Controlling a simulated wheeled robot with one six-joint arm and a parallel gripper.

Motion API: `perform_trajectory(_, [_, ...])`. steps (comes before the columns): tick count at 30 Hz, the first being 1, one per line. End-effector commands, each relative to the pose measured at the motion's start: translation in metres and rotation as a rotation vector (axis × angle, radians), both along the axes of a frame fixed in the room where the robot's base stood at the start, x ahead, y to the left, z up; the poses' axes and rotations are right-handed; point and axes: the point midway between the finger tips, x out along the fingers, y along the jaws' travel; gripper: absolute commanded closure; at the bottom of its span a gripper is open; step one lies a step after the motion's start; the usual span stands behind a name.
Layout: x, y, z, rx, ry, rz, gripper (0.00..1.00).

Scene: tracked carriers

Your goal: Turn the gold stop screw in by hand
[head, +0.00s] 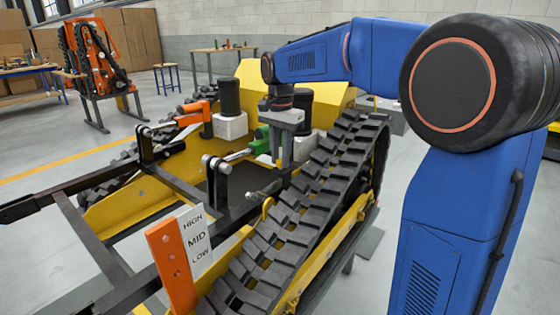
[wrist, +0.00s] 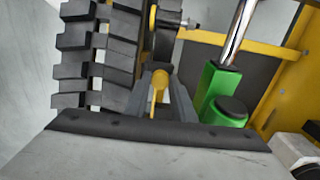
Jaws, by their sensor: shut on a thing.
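The gold stop screw (wrist: 159,84) shows in the wrist view as a gold rod with a rounded end. It stands between the two grey fingers of my gripper (wrist: 160,100), which are shut on it. In the head view my gripper (head: 282,158) points down inside the tracked carrier, between the green cylinder and the near track. I cannot make out the screw there; the fingers and the parts around them hide it.
The green cylinder (wrist: 222,92) with its chrome rod is close to the right of my fingers in the wrist view. The black track (wrist: 98,55) is close on the left. An orange cylinder (head: 190,112) and a HIGH/MID/LOW plate (head: 196,240) are on the carrier.

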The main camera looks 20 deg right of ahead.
Motion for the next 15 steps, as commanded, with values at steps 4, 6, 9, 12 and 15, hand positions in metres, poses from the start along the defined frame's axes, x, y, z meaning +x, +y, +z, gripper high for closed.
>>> perform_trajectory(4, [0.0002, 0.0001, 0.0005, 0.0, -0.001, -0.039, 0.93])
perform_trajectory(6, [0.0002, 0.0, 0.0005, 0.001, -0.001, -0.098, 0.93])
perform_trajectory(9, [0.0003, 0.0001, 0.0006, 0.0, -0.001, -0.203, 0.93])
perform_trajectory(12, [0.0003, 0.0001, 0.0006, 0.001, -0.002, -0.305, 0.93])
perform_trajectory(15, [0.0003, 0.0001, 0.0006, 0.001, -0.002, -0.407, 0.93])
